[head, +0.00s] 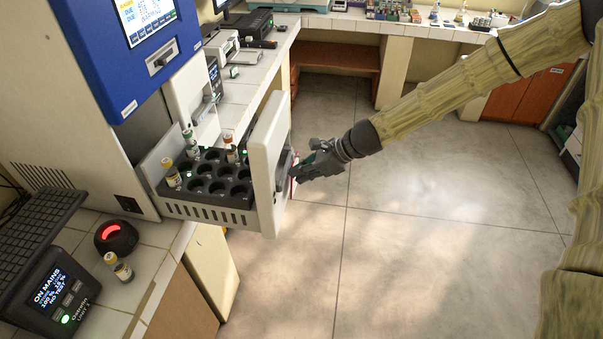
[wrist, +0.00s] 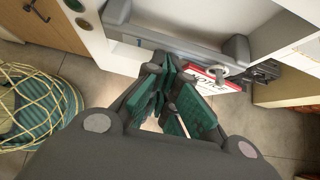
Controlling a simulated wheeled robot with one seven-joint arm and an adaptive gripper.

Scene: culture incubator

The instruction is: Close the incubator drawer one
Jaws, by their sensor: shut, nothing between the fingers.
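The incubator drawer (head: 273,165) stands pulled out from the blue and white incubator (head: 60,110). Its black rack (head: 205,195) of round wells holds a few capped vials. My gripper (head: 303,172) is at the outer face of the drawer front, with its fingers close to the grey handle. In the wrist view my gripper (wrist: 172,100) shows green finger pads drawn together with nothing between them. The grey drawer handle (wrist: 170,42) runs just beyond the fingertips, and a red and white notice tag (wrist: 212,80) hangs beside them. I cannot tell whether the fingers touch the handle or front.
A capped vial (head: 118,267), a round black device with a red light (head: 116,237) and a power unit (head: 55,295) stand on the left counter. Open tiled floor (head: 420,220) lies right of the drawer. A back bench (head: 400,27) carries lab items.

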